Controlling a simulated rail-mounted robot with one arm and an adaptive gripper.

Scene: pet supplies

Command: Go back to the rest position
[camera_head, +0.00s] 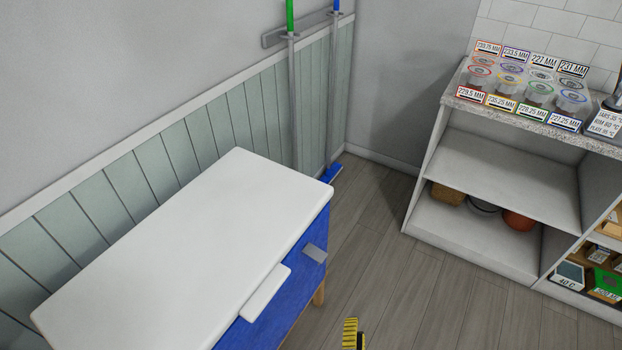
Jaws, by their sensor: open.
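I cannot make out my gripper in this view. A small yellow, dark-ribbed piece (350,334) shows at the bottom edge, right of the blue cabinet. Most of it is cut off, and I cannot tell what it belongs to.
A white-topped blue cabinet (190,230) with a grey handle (315,253) stands by the panelled wall. A shelf unit (510,170) at right bears several labelled jars (540,92). The wood floor (420,290) between is mostly clear.

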